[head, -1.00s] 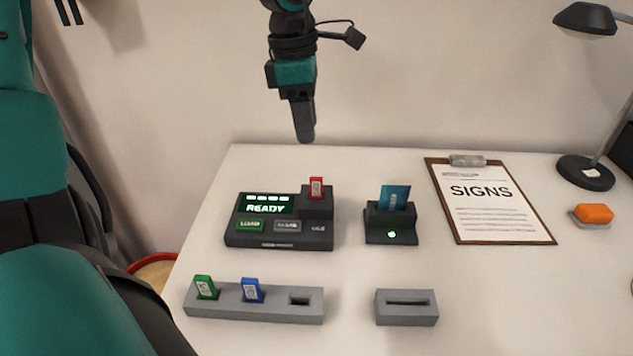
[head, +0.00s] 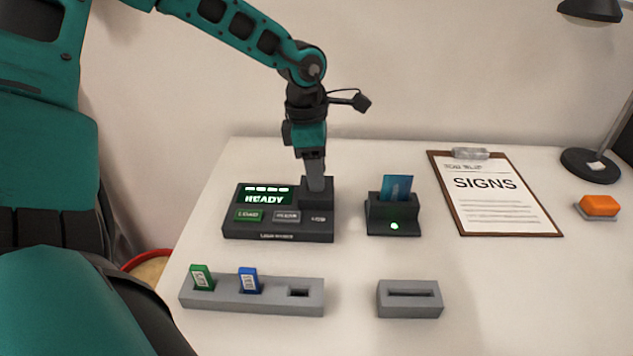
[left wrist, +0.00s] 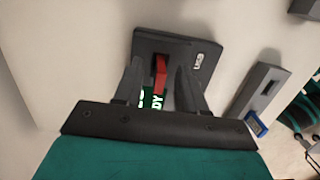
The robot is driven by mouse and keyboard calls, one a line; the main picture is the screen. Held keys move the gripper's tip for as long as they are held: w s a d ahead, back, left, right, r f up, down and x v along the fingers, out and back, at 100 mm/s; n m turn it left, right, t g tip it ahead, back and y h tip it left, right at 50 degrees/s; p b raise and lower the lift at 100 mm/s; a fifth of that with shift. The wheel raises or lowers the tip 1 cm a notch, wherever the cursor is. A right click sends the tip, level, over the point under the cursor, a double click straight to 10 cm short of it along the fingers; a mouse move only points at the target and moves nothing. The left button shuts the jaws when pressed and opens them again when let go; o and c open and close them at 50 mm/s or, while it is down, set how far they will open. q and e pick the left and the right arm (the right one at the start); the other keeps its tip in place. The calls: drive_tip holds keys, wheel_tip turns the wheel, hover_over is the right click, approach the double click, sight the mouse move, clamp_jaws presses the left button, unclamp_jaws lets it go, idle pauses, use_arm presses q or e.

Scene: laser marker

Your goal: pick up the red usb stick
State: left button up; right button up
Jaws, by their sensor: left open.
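The red usb stick (left wrist: 160,75) stands upright in the raised block at the right of the black console (head: 279,228). In the head view my left gripper hides it. My left gripper (head: 316,184) points down over that block. In the left wrist view its two fingers (left wrist: 160,82) are spread, one on each side of the red stick, with a gap to each. I cannot tell how deep the fingertips reach. My right gripper is not in view.
A grey holder (head: 252,296) in front carries a green stick (head: 202,278), a blue stick (head: 248,281) and an empty slot. A card reader (head: 393,216) holding a blue card (head: 397,188) stands right of the console. A grey slotted block (head: 409,299) and a clipboard (head: 495,196) lie further right.

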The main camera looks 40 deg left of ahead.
use_arm(q)
clamp_jaws()
idle(0.3)
drive_tip(key=shift+r, duration=0.1)
wheel_tip(320, 180, up, 20)
drive_tip(key=p, duration=0.3)
drive_tip(key=shift+p, duration=0.3)
idle(0.4)
